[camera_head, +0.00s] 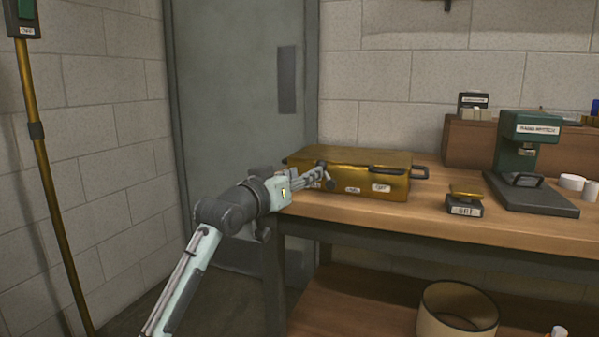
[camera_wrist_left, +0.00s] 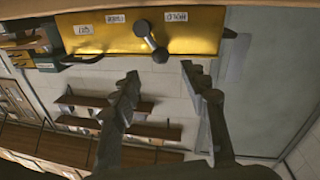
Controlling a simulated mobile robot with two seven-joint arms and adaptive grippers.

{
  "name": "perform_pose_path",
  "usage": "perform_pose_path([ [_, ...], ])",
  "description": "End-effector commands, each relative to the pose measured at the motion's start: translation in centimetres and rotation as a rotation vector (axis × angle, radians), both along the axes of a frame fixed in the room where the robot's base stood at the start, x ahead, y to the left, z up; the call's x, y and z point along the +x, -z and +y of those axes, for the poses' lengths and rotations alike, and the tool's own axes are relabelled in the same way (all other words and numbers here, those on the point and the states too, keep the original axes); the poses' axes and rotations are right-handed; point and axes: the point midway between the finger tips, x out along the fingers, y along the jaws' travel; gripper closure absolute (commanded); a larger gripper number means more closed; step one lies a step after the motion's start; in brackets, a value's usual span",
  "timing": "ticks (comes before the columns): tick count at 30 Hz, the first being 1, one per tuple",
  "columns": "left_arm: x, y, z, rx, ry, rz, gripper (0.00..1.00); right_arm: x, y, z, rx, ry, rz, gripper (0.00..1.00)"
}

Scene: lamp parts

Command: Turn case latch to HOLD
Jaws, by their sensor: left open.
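The brass-yellow case (camera_head: 350,161) lies on the wooden bench near its left end, lid down. In the left wrist view the case front (camera_wrist_left: 100,40) fills the top, with a dark latch lever (camera_wrist_left: 152,42) set at a slant between small white labels. My left gripper (camera_head: 322,178) is at the case front, partly covering the latch area in the head view. In the left wrist view its two fingers (camera_wrist_left: 161,74) are spread, with nothing between them; the latch appears just beyond the tips. My right gripper is out of view.
A small labelled block with a brass top (camera_head: 465,199) and a green press-like stand (camera_head: 527,150) stand right of the case. A round bin (camera_head: 457,310) is on the lower shelf. Bench front between case and block is clear.

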Motion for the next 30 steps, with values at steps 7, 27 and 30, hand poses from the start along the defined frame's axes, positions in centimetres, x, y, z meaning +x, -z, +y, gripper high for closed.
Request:
perform_pose_path([
  [7,3.6,0.0,-1.9,0.001,-0.001,0.002,0.55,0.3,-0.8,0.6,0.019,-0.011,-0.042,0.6],
  [27,6.0,0.1,-3.1,0.002,-0.002,0.002,0.7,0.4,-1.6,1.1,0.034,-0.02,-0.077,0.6],
  [30,6.0,0.2,-3.1,0.002,-0.002,0.002,0.83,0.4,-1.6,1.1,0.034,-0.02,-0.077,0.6],
])
